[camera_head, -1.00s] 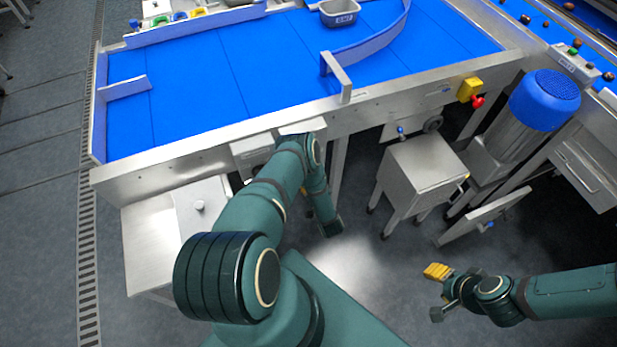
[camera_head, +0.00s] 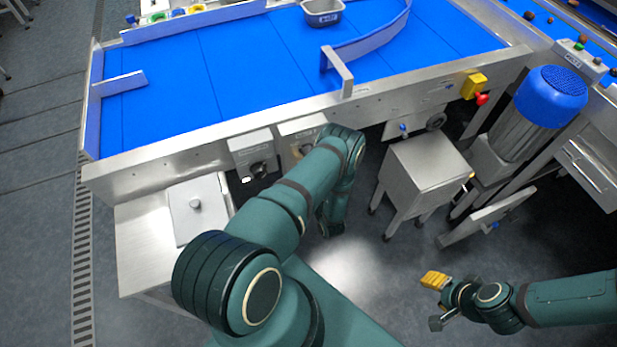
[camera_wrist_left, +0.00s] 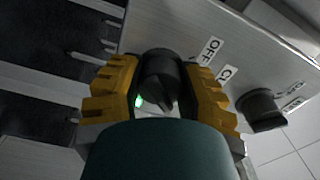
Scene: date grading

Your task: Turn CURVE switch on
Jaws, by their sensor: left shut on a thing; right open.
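In the left wrist view my left gripper (camera_wrist_left: 165,97), with yellow finger pads, is shut on a black rotary knob (camera_wrist_left: 160,82). The knob is on a grey panel (camera_wrist_left: 190,22) with OFF and ON labels, and a small green light glows beside it. A second black knob (camera_wrist_left: 262,108) sits to the right, free. In the head view two switch boxes hang on the conveyor's front: a left box (camera_head: 250,142) and a right box (camera_head: 300,125), partly behind my left arm. That arm hides my left gripper there. My right gripper (camera_head: 437,301) is open and empty.
The blue conveyor (camera_head: 230,70) runs above the boxes, with a grey bin (camera_head: 322,14) on it. A steel cabinet (camera_head: 428,165), a yellow box with a red button (camera_head: 476,86) and a blue-capped motor (camera_head: 552,92) stand to the right. The floor around my right gripper is clear.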

